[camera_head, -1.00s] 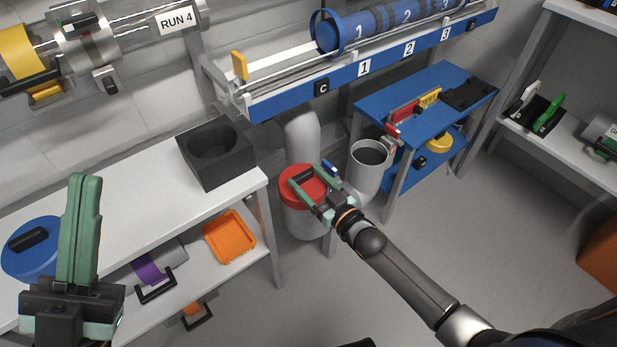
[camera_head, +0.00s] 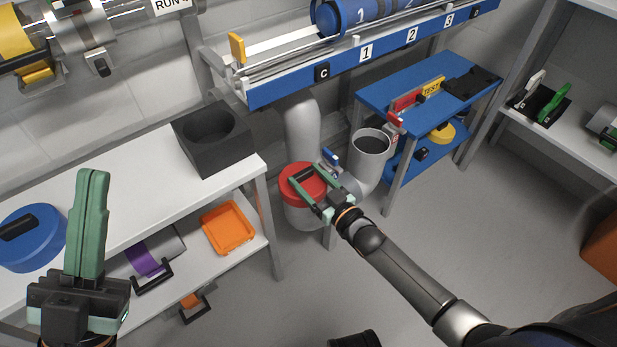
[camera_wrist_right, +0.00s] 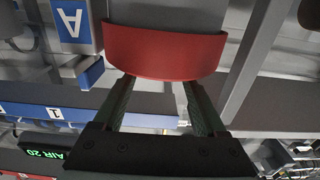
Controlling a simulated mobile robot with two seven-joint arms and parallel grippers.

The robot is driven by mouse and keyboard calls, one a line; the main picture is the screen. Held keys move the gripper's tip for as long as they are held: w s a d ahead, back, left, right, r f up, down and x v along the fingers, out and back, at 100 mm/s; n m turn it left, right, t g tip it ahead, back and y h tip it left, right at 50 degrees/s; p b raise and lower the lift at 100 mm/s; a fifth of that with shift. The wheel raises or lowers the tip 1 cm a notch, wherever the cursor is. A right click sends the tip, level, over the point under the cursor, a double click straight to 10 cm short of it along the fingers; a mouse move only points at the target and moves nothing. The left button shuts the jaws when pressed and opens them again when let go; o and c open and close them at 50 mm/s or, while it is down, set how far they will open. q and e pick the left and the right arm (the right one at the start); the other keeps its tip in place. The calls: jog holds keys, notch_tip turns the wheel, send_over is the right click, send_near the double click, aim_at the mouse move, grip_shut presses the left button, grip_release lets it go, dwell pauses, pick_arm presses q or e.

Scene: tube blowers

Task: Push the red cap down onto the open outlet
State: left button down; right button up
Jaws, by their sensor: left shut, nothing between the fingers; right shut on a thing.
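The red cap (camera_head: 298,190) is a round lid at the top of a grey upright pipe (camera_head: 303,218) below the wall rail. My right gripper (camera_head: 311,177) is shut on the red cap, its green fingers reaching over it. In the right wrist view the red cap (camera_wrist_right: 165,52) is a curved band at the fingertips, with the grey pipe (camera_wrist_right: 168,14) directly beyond it. I cannot tell whether the cap is fully seated. My left gripper (camera_head: 94,178) is shut and empty, fingers together, over the white bench at left.
Just right of the cap, another grey pipe (camera_head: 370,141) has an open top and small blue and red levers near it. A blue table (camera_head: 425,85) stands behind it. A black block (camera_head: 213,140) and blue lid (camera_head: 35,235) sit on the white bench.

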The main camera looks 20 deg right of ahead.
pick_arm(q)
jog(key=shift+f, duration=0.2)
pick_arm(e)
jog(key=shift+f, duration=0.3)
jog(key=o, duration=1.3)
jog(key=shift+o, duration=0.2)
pick_arm(q)
jog(key=shift+m, duration=0.3)
jog(key=r+p, duration=0.1)
jog(key=r, duration=0.1)
jog(key=r+p, duration=0.2)
jog(key=shift+s+a, duration=0.1)
jog(key=shift+a, duration=0.1)
pick_arm(e)
jog(key=v, duration=1.2)
jog(key=shift+s, duration=0.25)
jog(key=shift+d, duration=0.1)
